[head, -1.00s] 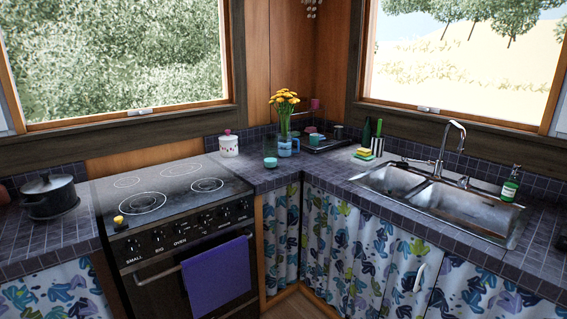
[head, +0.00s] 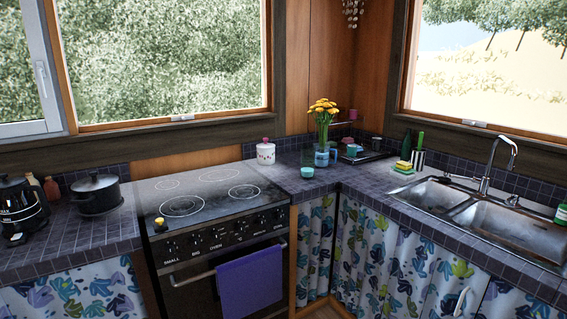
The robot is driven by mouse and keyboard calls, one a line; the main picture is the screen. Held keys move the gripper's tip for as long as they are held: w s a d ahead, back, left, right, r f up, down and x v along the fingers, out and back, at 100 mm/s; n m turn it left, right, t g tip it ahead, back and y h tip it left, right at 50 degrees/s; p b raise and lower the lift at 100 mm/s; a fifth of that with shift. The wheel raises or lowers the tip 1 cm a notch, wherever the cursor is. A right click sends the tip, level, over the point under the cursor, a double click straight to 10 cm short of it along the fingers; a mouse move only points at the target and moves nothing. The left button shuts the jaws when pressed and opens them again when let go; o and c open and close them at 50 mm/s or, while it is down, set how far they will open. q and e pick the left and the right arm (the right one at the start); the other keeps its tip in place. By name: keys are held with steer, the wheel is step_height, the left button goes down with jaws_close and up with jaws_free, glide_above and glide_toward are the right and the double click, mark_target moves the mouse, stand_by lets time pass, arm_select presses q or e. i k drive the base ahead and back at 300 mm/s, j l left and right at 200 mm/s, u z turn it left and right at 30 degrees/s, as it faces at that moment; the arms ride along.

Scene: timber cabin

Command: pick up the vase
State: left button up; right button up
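The vase (head: 322,134) looks like clear glass and holds several yellow flowers (head: 323,107). It stands upright on the dark tiled counter in the corner, right of the stove. A blue mug (head: 322,157) stands in front of it and hides its lower part. Neither of my grippers shows in the head view.
A teal cup (head: 307,172) and a white lidded jar (head: 265,151) stand near the vase. A tray (head: 375,157) with cups lies behind right. The stove (head: 205,195) is left, with a black pot (head: 96,193) and kettle (head: 20,208) beyond. The sink (head: 470,207) is right.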

mark_target(307, 151)
steer(key=i+l+z, duration=0.15)
steer(key=i+l, duration=0.15)
steer(key=i, duration=0.6)
steer(key=i+l+z, duration=0.15)
steer(key=i, duration=0.75)
steer(key=i+l+z, duration=0.15)
steer(key=i, duration=0.75)
